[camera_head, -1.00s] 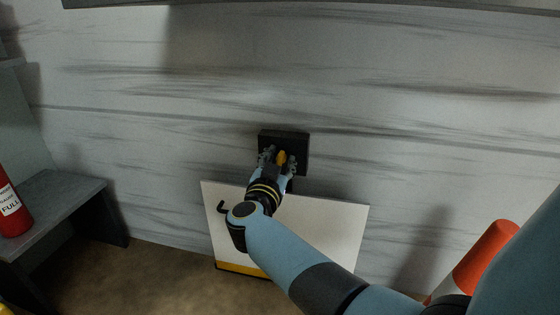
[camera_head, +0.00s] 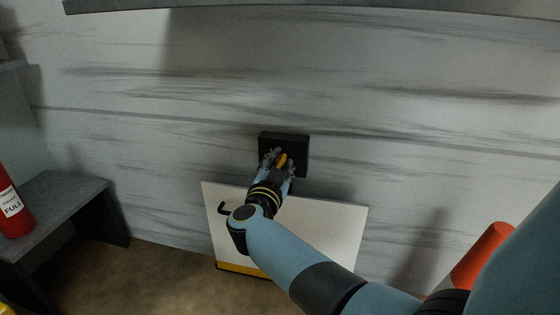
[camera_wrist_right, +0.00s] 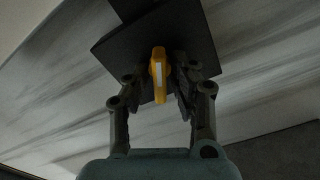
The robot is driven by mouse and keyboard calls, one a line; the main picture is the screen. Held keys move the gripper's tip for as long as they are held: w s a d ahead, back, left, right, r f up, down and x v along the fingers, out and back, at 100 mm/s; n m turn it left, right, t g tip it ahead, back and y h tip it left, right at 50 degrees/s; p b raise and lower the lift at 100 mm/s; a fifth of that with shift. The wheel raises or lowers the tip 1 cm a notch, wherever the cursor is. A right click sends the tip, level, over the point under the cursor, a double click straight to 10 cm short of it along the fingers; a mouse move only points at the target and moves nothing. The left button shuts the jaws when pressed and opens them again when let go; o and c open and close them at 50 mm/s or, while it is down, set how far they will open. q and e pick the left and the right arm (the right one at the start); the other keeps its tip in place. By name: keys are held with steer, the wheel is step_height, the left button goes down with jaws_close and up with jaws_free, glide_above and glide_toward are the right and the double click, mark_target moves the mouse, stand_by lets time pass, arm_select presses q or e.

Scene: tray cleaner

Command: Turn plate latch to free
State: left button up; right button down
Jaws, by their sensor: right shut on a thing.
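The plate latch is a small yellow handle (camera_head: 282,159) on a black square mount (camera_head: 297,146) fixed to the wall. My right gripper (camera_head: 277,161) reaches up to it from below and is shut on the handle. In the right wrist view the yellow latch (camera_wrist_right: 158,72) stands between the two fingers (camera_wrist_right: 158,92), with the dark mount (camera_wrist_right: 117,52) behind it. A white plate (camera_head: 325,222) with a yellow lower edge is below the mount, partly covered by my right arm. My left gripper is not in view.
A black hook-like part (camera_head: 225,209) shows at the plate's left side. A grey bench (camera_head: 65,200) and a red extinguisher (camera_head: 10,205) stand at the left. An orange cylinder (camera_head: 482,256) is at the lower right. A grey ledge (camera_head: 300,7) crosses the top. The wall around the mount is clear.

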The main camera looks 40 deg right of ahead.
steer(key=m, duration=0.2)
steer(key=shift+m, duration=0.4)
steer(key=m, duration=0.2)
steer(key=shift+s+f+m+p, duration=0.1)
steer(key=shift+f+m+p, duration=0.05)
steer(key=shift+m+p, duration=0.2)
steer(key=m, duration=0.3)
steer(key=shift+f+m, duration=0.15)
steer(key=shift+m, duration=0.1)
steer(key=shift+m+b, duration=0.4)
steer(key=shift+m, duration=1.3)
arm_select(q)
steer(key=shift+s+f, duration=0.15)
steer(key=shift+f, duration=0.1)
